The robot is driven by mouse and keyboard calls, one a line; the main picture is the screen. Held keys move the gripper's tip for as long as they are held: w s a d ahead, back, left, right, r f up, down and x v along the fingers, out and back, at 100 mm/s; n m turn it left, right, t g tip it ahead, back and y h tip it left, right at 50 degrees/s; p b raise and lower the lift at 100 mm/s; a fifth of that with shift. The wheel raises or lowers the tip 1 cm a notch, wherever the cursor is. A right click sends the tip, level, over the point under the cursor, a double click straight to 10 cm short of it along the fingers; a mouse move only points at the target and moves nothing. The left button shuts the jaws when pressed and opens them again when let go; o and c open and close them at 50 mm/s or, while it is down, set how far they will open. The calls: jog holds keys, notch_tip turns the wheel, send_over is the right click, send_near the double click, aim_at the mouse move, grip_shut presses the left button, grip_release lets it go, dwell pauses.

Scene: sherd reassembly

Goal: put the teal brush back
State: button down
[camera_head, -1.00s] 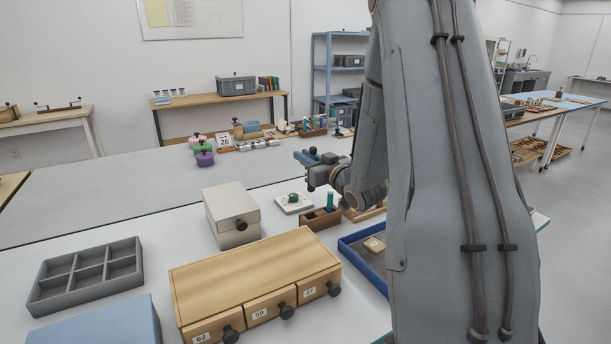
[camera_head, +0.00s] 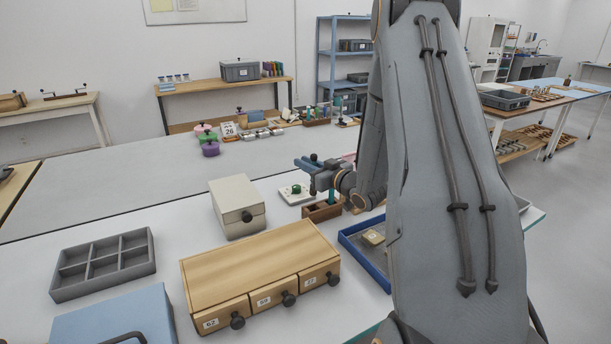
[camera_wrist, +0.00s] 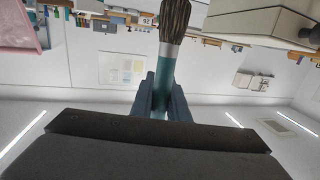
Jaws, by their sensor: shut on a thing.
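The teal brush (camera_wrist: 163,72) is in my gripper (camera_wrist: 161,98), which is shut on its teal handle in the wrist view. Its silver ferrule and dark bristles stick out past the fingers, towards the top of that upside-down picture. The rest of the handle is hidden. In the head view my gripper (camera_head: 313,166) is above the far part of the near table, just over a small brown wooden holder (camera_head: 317,212). A teal upright piece (camera_head: 331,196) shows at this holder, under the gripper; I cannot tell whether it is part of the held brush.
A white board with a green piece (camera_head: 297,189) lies left of the holder. A beige box (camera_head: 236,194), a wooden drawer unit (camera_head: 250,262), a grey divided tray (camera_head: 103,264) and a blue-rimmed tray (camera_head: 361,262) stand nearer.

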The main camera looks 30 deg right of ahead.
jog(key=shift+f, duration=1.85)
jog(key=shift+f, duration=0.1)
jog(key=shift+f, duration=0.5)
jog(key=c, duration=1.7)
grip_release()
jog(key=shift+r, duration=0.1)
